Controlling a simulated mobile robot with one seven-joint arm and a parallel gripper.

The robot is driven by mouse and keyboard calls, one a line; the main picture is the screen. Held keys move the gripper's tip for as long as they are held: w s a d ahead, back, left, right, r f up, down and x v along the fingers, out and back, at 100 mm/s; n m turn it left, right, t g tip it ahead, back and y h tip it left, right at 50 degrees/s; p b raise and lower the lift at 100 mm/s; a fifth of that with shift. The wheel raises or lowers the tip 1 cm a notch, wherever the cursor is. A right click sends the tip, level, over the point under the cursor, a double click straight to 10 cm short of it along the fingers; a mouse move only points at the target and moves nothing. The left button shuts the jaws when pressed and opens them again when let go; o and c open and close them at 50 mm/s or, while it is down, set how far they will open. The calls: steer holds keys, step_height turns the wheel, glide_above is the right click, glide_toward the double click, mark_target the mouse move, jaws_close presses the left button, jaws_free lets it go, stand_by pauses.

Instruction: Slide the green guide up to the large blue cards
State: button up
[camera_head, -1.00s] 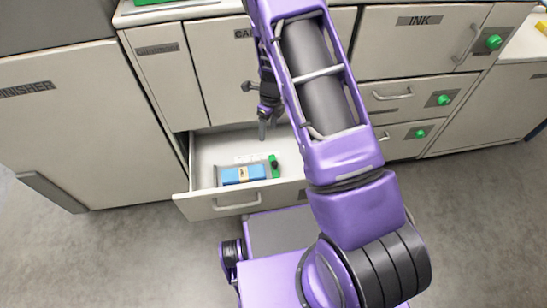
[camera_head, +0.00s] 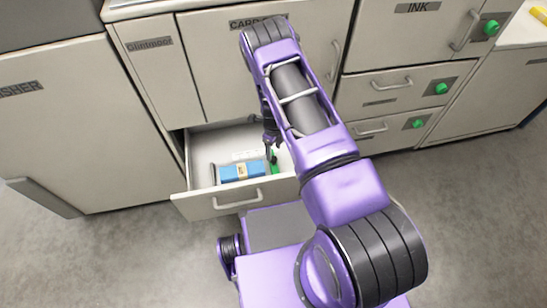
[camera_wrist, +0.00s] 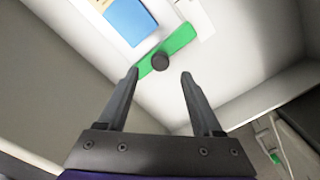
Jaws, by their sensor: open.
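The green guide (camera_wrist: 180,39) is a flat green bar with a dark round knob (camera_wrist: 160,62); it also shows in the head view (camera_head: 274,160). It stands in the open drawer, just right of the large blue cards (camera_head: 238,172), with a gap between them. In the head view my gripper (camera_head: 271,148) is above the guide, partly hidden by my arm.
The open drawer (camera_head: 222,208) has walls on all sides, close to my fingers. Closed cabinets and drawers with green knobs (camera_head: 441,88) stand to the right.

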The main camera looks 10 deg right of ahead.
mark_target(274, 158)
step_height(274, 158, down, 5)
steer(key=shift+f, duration=0.15)
jaws_close()
stand_by(0.4)
stand_by(1.1)
